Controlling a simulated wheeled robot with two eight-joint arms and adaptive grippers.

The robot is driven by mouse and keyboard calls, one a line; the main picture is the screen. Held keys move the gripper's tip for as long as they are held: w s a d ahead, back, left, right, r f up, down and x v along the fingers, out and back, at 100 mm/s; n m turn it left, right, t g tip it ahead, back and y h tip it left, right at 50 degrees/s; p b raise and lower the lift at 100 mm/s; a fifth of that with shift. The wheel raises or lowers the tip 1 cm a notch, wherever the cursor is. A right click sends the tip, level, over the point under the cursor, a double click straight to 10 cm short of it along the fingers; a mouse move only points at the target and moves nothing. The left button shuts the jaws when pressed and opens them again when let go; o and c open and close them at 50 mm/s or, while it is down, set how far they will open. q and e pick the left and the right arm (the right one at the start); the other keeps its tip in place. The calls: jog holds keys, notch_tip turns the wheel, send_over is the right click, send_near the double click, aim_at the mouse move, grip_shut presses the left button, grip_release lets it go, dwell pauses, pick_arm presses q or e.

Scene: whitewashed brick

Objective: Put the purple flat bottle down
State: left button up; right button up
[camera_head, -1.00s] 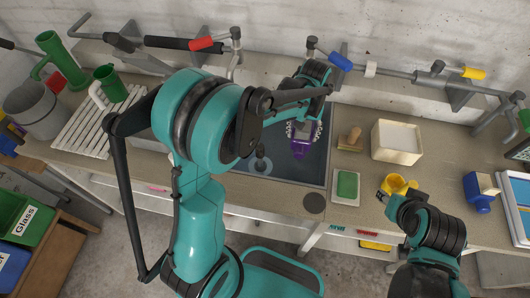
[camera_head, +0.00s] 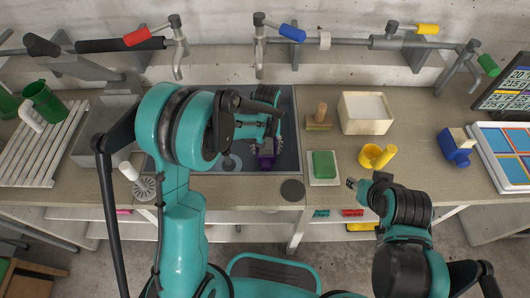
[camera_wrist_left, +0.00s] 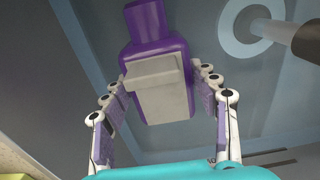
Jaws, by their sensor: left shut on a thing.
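The purple flat bottle (camera_head: 266,161) has a purple body and a beige block-like part. It is over the right half of the dark sink (camera_head: 288,125), near its front edge. My left gripper (camera_head: 265,146) is shut on it from above. In the left wrist view the bottle (camera_wrist_left: 152,28) lies between the two padded fingers (camera_wrist_left: 158,90), with its beige part towards the palm. I cannot tell whether the bottle touches the sink floor.
Right of the sink are a green sponge on a tray (camera_head: 324,165), a wooden-handled brush (camera_head: 319,120), a cream box (camera_head: 367,112), a yellow mug (camera_head: 376,156) and a blue bottle (camera_head: 454,148). A white drying rack (camera_head: 42,145) stands left. A pipe rail with coloured handles (camera_head: 345,40) runs behind.

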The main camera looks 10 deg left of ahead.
pick_arm(q)
notch_tip(320, 180, down, 2)
jog(key=shift+w+f, duration=0.1)
jog(key=shift+f, duration=0.1)
pick_arm(e)
jog(key=shift+f, duration=0.5)
pick_arm(q)
jog(key=shift+b, duration=0.3)
jog(key=shift+f, duration=0.15)
pick_arm(e)
jog(key=shift+f, duration=0.2)
pick_arm(q)
jog(key=o, duration=1.3)
jog(key=shift+o, duration=0.2)
pick_arm(e)
jog(key=shift+r, duration=0.1)
